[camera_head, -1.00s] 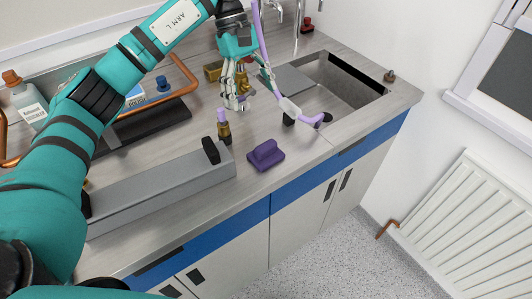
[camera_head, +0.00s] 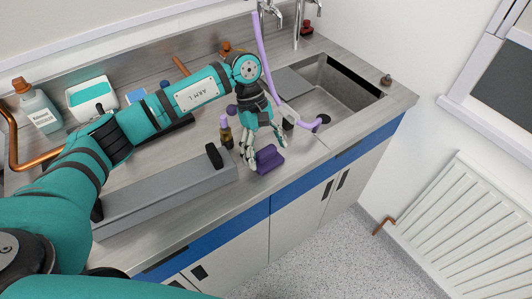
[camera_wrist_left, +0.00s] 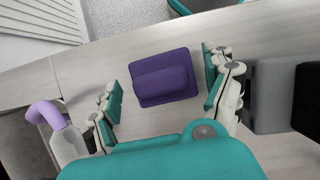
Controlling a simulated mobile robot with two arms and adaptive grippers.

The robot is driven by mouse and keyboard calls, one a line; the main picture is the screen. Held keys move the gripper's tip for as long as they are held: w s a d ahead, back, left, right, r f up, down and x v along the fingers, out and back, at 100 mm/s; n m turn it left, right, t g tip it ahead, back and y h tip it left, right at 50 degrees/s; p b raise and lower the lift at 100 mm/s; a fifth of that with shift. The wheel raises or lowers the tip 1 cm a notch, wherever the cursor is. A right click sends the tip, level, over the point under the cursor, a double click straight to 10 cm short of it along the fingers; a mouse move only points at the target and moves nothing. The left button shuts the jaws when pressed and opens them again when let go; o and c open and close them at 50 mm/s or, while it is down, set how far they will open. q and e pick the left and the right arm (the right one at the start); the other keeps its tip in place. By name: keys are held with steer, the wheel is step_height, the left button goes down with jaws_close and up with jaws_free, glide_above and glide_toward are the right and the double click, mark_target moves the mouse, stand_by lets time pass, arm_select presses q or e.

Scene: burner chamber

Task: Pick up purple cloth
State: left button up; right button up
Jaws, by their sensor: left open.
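The purple cloth (camera_head: 269,160) is a small folded pad on the grey worktop near its front edge. In the left wrist view the cloth (camera_wrist_left: 163,79) lies between the two finger pads, with a gap on each side. My left gripper (camera_head: 259,150) is open just above and beside the cloth, pointing down. In the left wrist view my left gripper (camera_wrist_left: 162,87) has its fingers spread wide and empty. My right gripper is not in view.
A long grey box (camera_head: 165,193) lies left of the cloth, with a small brown bottle (camera_head: 226,136) behind its end. The sink (camera_head: 335,95) and a lilac hose (camera_head: 263,50) are to the right. The worktop's front edge is close.

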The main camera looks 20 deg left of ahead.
mark_target(266, 150)
arm_select(q)
steer(key=c, duration=1.3)
steer(key=shift+o, duration=0.2)
step_height(266, 150, up, 10)
steer(key=b, duration=0.2)
steer(key=shift+b, duration=0.35)
steer(key=o, duration=0.6)
steer(key=c, duration=0.7)
steer(key=shift+f, duration=0.15)
steer(key=shift+c, duration=0.2)
